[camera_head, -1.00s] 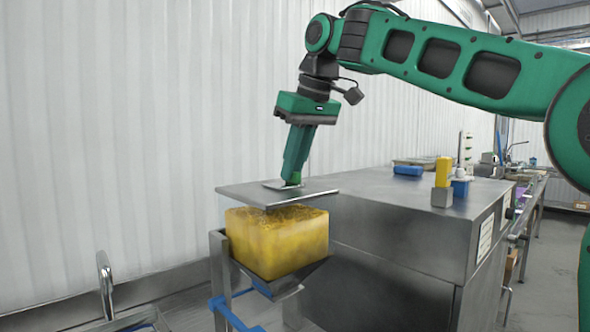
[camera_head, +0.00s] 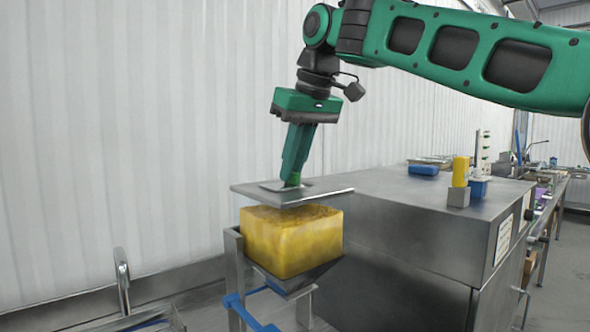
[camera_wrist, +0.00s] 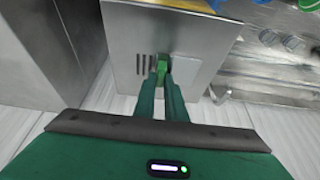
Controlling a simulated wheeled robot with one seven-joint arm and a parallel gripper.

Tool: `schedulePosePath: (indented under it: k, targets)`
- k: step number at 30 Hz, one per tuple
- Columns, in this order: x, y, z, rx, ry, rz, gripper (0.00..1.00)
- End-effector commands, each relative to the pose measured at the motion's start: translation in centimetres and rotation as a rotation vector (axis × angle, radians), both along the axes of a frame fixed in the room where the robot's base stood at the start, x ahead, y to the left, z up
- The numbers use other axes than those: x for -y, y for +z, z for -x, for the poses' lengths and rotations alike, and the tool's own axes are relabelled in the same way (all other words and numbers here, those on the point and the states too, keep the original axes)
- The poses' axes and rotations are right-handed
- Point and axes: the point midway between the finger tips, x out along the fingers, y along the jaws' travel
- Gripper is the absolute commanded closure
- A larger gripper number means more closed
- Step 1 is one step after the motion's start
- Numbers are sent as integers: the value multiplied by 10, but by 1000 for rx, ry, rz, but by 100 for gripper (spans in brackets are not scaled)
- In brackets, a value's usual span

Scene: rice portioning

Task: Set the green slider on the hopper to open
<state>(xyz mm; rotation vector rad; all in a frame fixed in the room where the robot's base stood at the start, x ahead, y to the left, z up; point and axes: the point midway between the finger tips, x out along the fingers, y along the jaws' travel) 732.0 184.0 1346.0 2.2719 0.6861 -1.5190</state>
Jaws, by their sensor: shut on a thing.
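The hopper's grey metal top plate (camera_head: 325,193) lies level above a yellow block. In the wrist view the plate (camera_wrist: 210,30) shows dark slots and a lighter square panel (camera_wrist: 192,68). The green slider (camera_wrist: 162,72) sits between the slots and that panel. My gripper (camera_wrist: 160,88) points down at the plate, with its two fingers closed around the slider. In the head view my gripper (camera_head: 293,180) stands upright over the plate, and a bit of the slider's green shows at the fingertips. The fingers partly cover the slider.
The yellow block (camera_head: 290,245) sits in the hopper's metal frame. A large steel cabinet (camera_head: 420,240) stands to the right, with a yellow piece (camera_head: 460,172), a grey block (camera_head: 458,198) and a blue item (camera_head: 423,170) on top. A white ribbed wall is behind.

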Motion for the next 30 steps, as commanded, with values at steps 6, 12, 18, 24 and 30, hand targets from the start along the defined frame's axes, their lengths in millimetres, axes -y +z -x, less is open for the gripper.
schedulePosePath:
  k: [6,12,18,24,30]
  targets:
    - [-4,0,4,-2,10,3,70]
    - [-2,0,2,-2,7,2,70]
    - [-1,8,4,0,5,0,70]
    - [5,39,14,0,9,-1,70]
    - [13,72,25,-1,9,0,70]
